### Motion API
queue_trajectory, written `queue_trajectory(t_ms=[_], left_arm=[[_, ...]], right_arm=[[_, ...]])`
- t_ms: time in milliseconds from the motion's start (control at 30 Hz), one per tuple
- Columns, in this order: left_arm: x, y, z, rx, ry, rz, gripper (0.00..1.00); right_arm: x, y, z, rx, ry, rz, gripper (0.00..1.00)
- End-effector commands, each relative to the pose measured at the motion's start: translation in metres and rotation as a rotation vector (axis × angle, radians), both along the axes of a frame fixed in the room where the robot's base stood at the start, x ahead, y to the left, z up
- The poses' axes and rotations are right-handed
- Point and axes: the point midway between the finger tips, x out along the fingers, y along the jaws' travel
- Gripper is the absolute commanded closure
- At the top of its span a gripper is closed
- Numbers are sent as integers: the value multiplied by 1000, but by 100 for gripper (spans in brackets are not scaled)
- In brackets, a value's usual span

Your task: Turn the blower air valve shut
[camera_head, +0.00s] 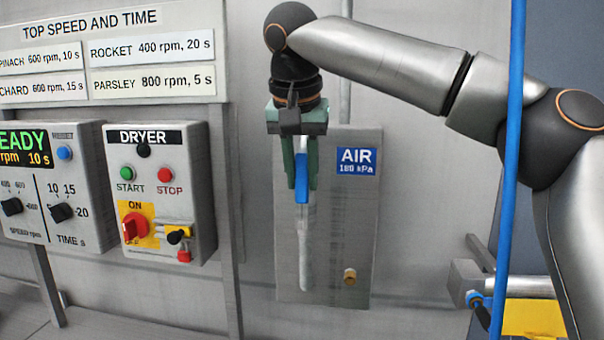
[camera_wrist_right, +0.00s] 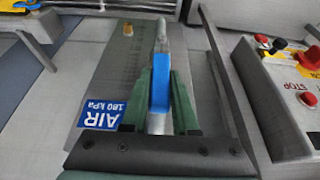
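The air panel (camera_head: 345,240) is a grey plate on the wall with a blue "AIR 180 kPa" label (camera_head: 357,162). A blue valve handle (camera_head: 302,180) points up and down, in line with the pale upright pipe (camera_head: 304,255) behind and below it. My right gripper (camera_head: 302,190) comes down from above with one green finger on each side of the handle, seemingly touching it. The right wrist view shows the blue handle (camera_wrist_right: 161,82) between the two fingers (camera_wrist_right: 162,95). The valve body is mostly hidden. My left gripper is not in view.
The dryer box (camera_head: 160,190), with buttons and a red knob, stands left of the panel. A brass fitting (camera_head: 349,276) sits low on the panel. A blue upright hose or pole (camera_head: 515,120) crosses in front of my right arm. A yellow item (camera_head: 530,317) lies at lower right.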

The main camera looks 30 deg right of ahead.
Motion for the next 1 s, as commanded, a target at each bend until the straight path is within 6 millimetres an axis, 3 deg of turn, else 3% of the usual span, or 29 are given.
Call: queue_trajectory(t_ms=[200, 1000], left_arm=[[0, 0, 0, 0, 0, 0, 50], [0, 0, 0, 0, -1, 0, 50]], right_arm=[[0, 0, 0, 0, 0, 0, 100], [0, 0, 0, 0, 0, 0, 100]])
